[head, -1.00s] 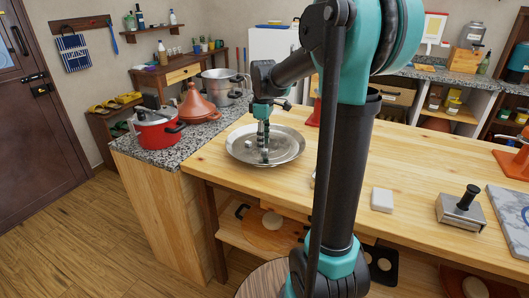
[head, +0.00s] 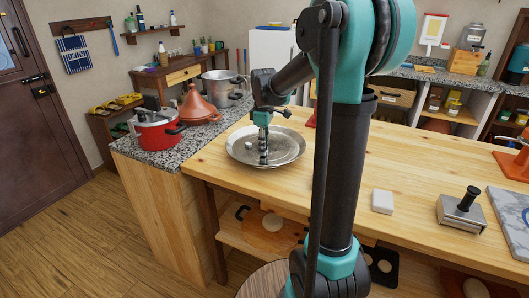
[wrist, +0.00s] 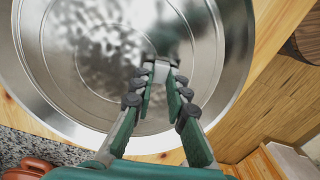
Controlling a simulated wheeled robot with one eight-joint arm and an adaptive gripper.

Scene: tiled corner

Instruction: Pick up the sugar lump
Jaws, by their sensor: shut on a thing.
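A round silver metal tray (head: 290,150) lies on the wooden table near its left end; its shiny inside also fills much of the wrist view (wrist: 45,80). My gripper (head: 263,160) points straight down over the tray, its tips low near the tray's surface. In the wrist view my gripper's fingertips (wrist: 161,63) are close together around a small pale block, the sugar lump (wrist: 159,73). The fingers hide part of the lump. In the head view the lump is too small and covered to make out clearly.
A white block (head: 382,200) and a metal tool with a black handle (head: 462,210) sit to the right on the table. A red pot (head: 157,130) and a terracotta tagine (head: 195,105) stand on the granite counter at left. The table's middle is mostly clear.

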